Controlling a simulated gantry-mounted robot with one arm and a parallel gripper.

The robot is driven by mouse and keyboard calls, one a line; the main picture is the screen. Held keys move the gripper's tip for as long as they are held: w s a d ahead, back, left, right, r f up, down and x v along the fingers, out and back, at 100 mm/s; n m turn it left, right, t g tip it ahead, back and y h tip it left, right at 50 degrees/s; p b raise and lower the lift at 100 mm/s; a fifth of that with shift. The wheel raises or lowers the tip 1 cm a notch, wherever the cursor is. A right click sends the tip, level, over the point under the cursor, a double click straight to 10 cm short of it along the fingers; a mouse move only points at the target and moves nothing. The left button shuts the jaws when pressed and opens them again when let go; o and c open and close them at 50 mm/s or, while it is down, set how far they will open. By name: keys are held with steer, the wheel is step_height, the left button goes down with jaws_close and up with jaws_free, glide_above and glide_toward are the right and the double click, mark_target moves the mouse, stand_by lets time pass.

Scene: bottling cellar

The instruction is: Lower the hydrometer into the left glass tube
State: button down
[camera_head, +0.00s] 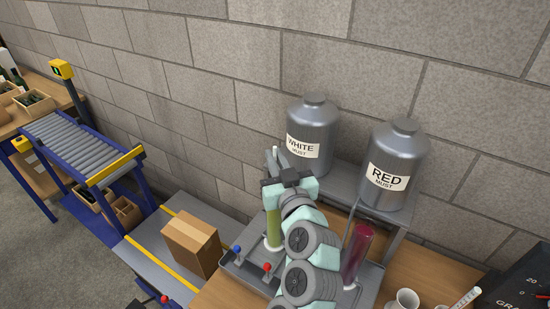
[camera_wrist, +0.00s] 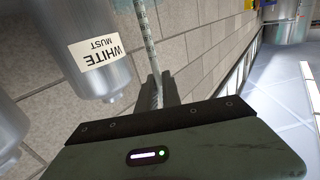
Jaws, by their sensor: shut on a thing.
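The hydrometer (camera_wrist: 148,38) is a slim pale stem with scale marks, and my gripper (camera_wrist: 163,92) is shut on it. In the head view its pale top (camera_head: 275,149) shows just above my gripper (camera_head: 272,160). The left glass tube (camera_head: 273,230) holds yellow-green liquid and stands below my gripper, partly covered by my arm. The hydrometer's lower end is hidden, so I cannot tell whether it is inside the tube. The right glass tube (camera_head: 357,250) holds dark red liquid.
The WHITE MUST tank (camera_head: 314,130) and RED MUST tank (camera_head: 391,165) stand on a shelf close behind. Blue and red valve knobs (camera_head: 267,267) sit in front of the left tube. A cardboard box (camera_head: 192,243) and roller conveyor (camera_head: 75,140) are left; a white cup (camera_head: 405,299) is right.

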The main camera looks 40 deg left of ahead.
steer(key=c, duration=1.5)
jaws_free()
steer(key=shift+o, duration=0.2)
steer(key=p+v, duration=0.3)
steer(key=v, duration=0.7)
steer(key=shift+s+d, duration=0.2)
steer(key=shift+d, duration=0.1)
